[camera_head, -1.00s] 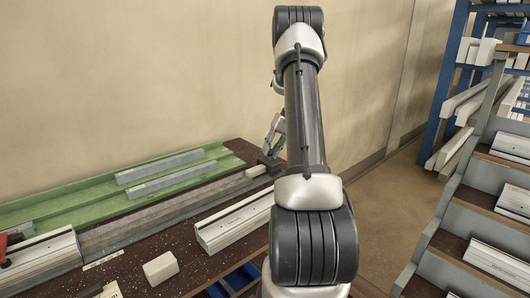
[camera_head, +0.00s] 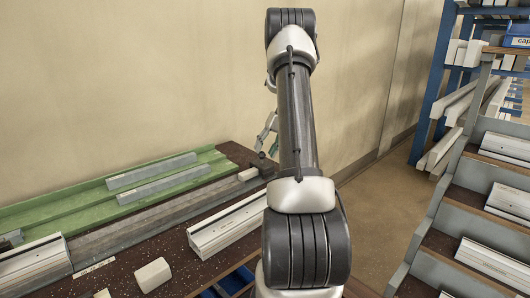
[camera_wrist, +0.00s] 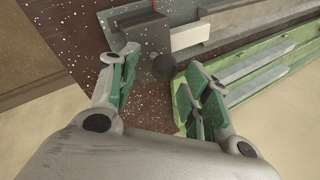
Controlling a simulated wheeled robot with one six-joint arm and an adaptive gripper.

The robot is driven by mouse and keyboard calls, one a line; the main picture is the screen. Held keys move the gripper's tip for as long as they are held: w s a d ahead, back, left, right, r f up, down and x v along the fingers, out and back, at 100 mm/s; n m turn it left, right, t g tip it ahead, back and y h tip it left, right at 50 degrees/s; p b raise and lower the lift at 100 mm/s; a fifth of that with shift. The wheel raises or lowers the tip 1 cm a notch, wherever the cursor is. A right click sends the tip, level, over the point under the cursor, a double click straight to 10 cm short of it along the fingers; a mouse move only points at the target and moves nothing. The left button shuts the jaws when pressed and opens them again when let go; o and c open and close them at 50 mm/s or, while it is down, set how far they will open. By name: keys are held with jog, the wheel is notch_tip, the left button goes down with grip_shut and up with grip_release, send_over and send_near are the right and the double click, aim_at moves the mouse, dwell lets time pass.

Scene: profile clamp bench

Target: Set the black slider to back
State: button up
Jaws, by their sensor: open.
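The black slider (camera_wrist: 147,33) is a dark block with a round black knob (camera_wrist: 163,67); it sits at the end of a pale grey rail in the wrist view. My gripper (camera_wrist: 161,64) is open, with its green-padded fingers on either side of the knob in the picture; I cannot tell whether they touch it. In the head view my gripper (camera_head: 266,137) is partly hidden by my arm and hangs near the far right end of the bench. The slider (camera_head: 265,167) shows there as a small dark patch, mostly hidden behind my arm.
A green channel profile (camera_head: 80,205) with grey bars lies along the wall. A long grey rail and a white profile (camera_head: 225,224) lie in front of it, with a white block (camera_head: 153,274) nearer. Stepped racks with profiles (camera_head: 489,262) stand at right.

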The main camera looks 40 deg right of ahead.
jog(key=v, duration=1)
jog(key=shift+d+r, duration=0.2)
jog(key=shift+r, duration=0.05)
jog(key=s+a+f+m+g, duration=0.1)
jog(key=s+f+m, duration=0.1)
jog(key=s+f, duration=0.25)
jog(key=s+a+r+n+t+h, duration=0.1)
jog(key=s+a+r+n, duration=0.1)
jog(key=s+a, duration=0.5)
jog(key=s+a+r+n+t+h, duration=0.1)
jog(key=s+a+r, duration=0.4)
jog(key=a, duration=0.9)
jog(key=s+a+r+n+t+h, duration=0.1)
jog(key=s+a+r+n, duration=0.3)
jog(key=s+a, duration=0.5)
jog(key=shift+a+r+h, duration=0.15)
jog(key=shift+a+h, duration=0.65)
jog(key=shift+a, duration=0.1)
